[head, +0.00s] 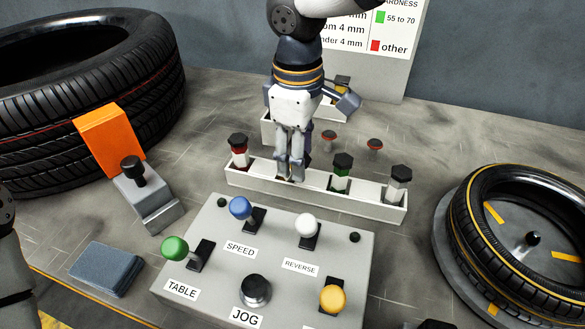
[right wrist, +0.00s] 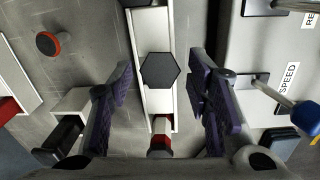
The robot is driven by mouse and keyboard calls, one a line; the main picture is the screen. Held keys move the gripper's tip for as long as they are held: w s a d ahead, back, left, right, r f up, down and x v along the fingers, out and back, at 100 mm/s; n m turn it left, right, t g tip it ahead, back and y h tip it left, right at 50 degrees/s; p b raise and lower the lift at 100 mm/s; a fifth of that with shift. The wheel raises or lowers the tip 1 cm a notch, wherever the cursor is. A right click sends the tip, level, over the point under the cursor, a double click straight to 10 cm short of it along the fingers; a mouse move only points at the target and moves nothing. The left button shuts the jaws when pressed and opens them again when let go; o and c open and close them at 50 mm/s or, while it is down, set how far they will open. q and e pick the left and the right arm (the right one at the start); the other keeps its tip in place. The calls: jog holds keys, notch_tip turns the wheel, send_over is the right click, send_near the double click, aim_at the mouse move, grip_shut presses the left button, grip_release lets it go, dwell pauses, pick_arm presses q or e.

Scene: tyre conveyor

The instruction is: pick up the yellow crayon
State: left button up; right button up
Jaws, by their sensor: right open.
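A white rack (head: 370,205) holds upright crayons with black six-sided caps. A red crayon (head: 239,152) stands at its left end, with a green one (head: 341,172) and a white one (head: 398,186) to the right. My right gripper (head: 289,176) points down over the slot between red and green. In the right wrist view its fingers (right wrist: 160,88) are open, on either side of a black cap (right wrist: 158,70), apart from it. That crayon's body is hidden, so its colour cannot be told. The red crayon (right wrist: 160,135) shows below it. My left gripper is out of view.
A control box (head: 215,268) with coloured levers and a knob stands in front of the rack. Two red-rimmed black knobs (head: 328,136) (head: 375,145) are behind it. A large tyre (head: 60,90) is at left, a smaller tyre (head: 520,290) on a turntable at right.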

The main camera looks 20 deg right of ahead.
notch_tip(320, 180, down, 3)
jog(key=shift+f, duration=0.1)
jog(key=shift+w, duration=0.1)
jog(key=shift+c, duration=0.6)
grip_shut()
